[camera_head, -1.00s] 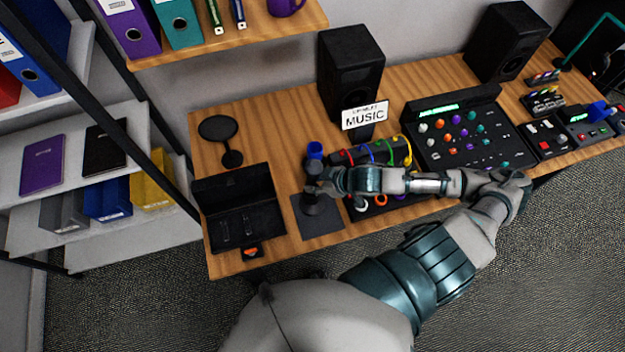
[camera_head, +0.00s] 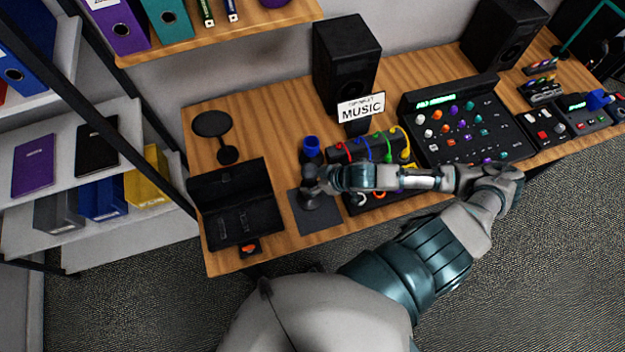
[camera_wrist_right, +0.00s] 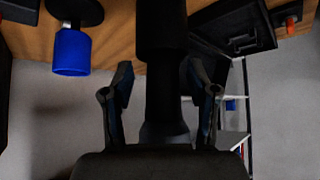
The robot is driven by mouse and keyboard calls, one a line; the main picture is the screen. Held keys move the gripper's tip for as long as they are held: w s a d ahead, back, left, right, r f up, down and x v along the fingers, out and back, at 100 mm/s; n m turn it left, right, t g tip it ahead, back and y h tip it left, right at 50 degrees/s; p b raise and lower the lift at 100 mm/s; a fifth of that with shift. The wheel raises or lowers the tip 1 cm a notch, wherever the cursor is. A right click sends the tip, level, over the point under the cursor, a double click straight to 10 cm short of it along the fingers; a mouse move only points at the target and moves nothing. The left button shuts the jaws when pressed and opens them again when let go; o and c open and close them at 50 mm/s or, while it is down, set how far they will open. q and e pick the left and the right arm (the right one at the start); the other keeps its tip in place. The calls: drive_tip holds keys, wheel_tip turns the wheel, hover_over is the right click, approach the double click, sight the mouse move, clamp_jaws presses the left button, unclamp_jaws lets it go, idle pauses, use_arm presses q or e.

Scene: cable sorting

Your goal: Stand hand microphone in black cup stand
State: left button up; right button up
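The hand microphone (camera_head: 311,188) is a dark upright shape over the dark square mat at the table's front. In the right wrist view its narrow dark handle (camera_wrist_right: 166,95) runs between my fingers. Its lower end meets a thicker black cylinder (camera_wrist_right: 162,30), which looks like the black cup stand (camera_head: 311,204); the dark shapes merge, so the seating depth is unclear. My right gripper (camera_head: 320,181) is at the microphone's upper part. In the wrist view, the right gripper (camera_wrist_right: 163,85) has its fingers apart on both sides of the handle, with a gap at the left. My left gripper is out of view.
A blue-topped cylinder (camera_head: 311,144) stands just behind the microphone. The mat (camera_head: 318,225) lies beside an open black case (camera_head: 235,222). A cable holder (camera_head: 345,150), MUSIC sign (camera_head: 361,108) and mixer (camera_head: 465,130) are to the right. A round black stand (camera_head: 212,124) is back left.

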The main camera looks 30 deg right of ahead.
drive_tip(key=shift+s+d+r, duration=0.3)
drive_tip(key=shift+s+d, duration=0.05)
drive_tip(key=shift+s, duration=0.05)
drive_tip(key=s+d, duration=0.6)
drive_tip(key=s, duration=0.4)
drive_tip(key=shift+d, duration=0.1)
idle(0.8)
drive_tip(key=shift+s, duration=0.15)
